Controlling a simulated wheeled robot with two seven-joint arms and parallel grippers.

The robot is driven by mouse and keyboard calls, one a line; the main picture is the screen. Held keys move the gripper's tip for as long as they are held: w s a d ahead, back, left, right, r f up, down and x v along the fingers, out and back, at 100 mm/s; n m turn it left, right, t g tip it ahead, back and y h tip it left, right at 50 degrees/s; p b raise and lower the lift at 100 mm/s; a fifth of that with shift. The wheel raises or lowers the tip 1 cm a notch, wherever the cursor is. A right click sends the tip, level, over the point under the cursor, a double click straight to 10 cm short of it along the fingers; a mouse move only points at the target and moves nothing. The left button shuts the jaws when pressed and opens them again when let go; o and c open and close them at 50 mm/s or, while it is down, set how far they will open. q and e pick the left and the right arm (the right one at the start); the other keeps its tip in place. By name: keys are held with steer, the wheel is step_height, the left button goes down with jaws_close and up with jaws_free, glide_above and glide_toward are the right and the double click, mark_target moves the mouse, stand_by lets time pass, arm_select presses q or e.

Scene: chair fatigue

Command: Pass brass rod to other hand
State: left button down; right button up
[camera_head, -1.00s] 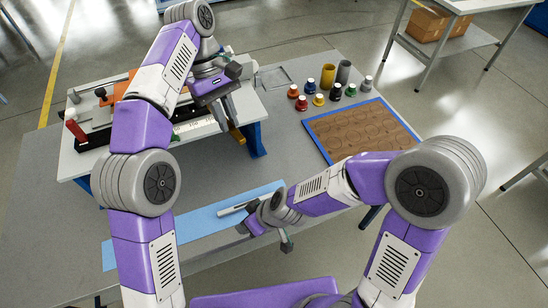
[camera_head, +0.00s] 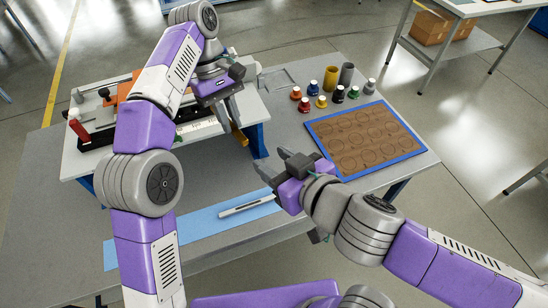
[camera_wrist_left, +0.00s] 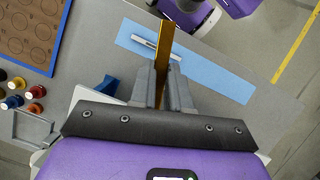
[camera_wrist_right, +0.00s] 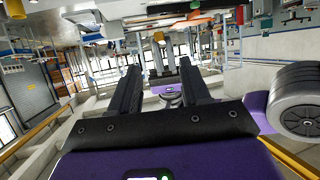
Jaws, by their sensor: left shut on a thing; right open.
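The brass rod (camera_head: 238,136) hangs down from my left gripper (camera_head: 234,115), above the table near the fixture's right end. In the left wrist view the rod (camera_wrist_left: 162,58) runs between the two fingers (camera_wrist_left: 162,92), which are shut on it; its far end points away from the gripper. My right gripper (camera_head: 272,163) is open and empty, lower and to the right of the rod and apart from it, with its fingers pointing up and left. In the right wrist view its fingers (camera_wrist_right: 160,78) stand wide apart with nothing between them.
A raised white fixture plate (camera_head: 85,155) stands under my left arm. A blue mat (camera_head: 190,228) with a slim pale tool (camera_head: 247,205) lies at the table's front. A blue-edged board with round recesses (camera_head: 365,138), several small bottles (camera_head: 321,101) and two cups (camera_head: 331,78) are at the right.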

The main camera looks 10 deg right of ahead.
mark_target(244, 140)
steer(key=shift+x, duration=5.9)
steer(key=shift+a+r, duration=0.1)
jaws_close()
arm_select(q)
steer(key=c, duration=1)
jaws_free()
